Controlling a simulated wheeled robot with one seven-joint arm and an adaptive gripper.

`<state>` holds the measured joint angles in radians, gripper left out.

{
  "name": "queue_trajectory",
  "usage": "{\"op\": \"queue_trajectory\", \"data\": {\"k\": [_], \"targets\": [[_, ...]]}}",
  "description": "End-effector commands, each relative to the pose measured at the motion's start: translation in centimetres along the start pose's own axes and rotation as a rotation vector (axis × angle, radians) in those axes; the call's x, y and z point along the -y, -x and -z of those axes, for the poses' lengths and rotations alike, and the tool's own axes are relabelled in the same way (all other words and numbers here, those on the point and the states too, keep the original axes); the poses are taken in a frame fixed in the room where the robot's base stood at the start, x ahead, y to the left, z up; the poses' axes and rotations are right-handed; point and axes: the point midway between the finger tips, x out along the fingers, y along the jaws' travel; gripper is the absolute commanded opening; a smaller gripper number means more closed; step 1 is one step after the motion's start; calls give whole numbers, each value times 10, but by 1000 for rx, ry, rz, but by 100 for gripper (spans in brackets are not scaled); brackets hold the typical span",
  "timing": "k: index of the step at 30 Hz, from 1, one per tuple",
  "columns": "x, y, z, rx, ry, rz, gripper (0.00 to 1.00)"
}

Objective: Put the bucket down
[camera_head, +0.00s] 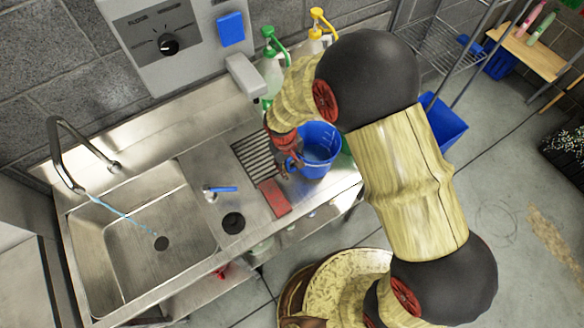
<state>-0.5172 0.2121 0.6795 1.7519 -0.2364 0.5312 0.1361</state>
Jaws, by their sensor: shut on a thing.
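A blue bucket (321,146) is at the right end of the steel counter (194,158), beside the dark drain grate. Its open top faces up and some liquid seems to show inside. My gripper (290,165) is at the bucket's left side, shut on it, partly hidden by my arm. I cannot tell whether the bucket's bottom touches the counter or is a little above it.
A sink (150,238) with running water is at the left. A red pad (274,197) and a small blue-handled tool (221,189) lie near the grate (256,157). A blue bin (444,122) is at the right.

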Motion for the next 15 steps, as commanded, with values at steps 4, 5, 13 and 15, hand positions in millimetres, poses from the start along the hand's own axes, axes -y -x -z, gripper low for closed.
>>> {"op": "queue_trajectory", "data": {"k": [4,5,13,15], "targets": [[2,-15,1,-1,2,-1,0],[2,-16,1,-2,2,-1,0],[2,-17,1,-2,1,-1,0],[2,-19,1,-2,1,-1,0]]}}
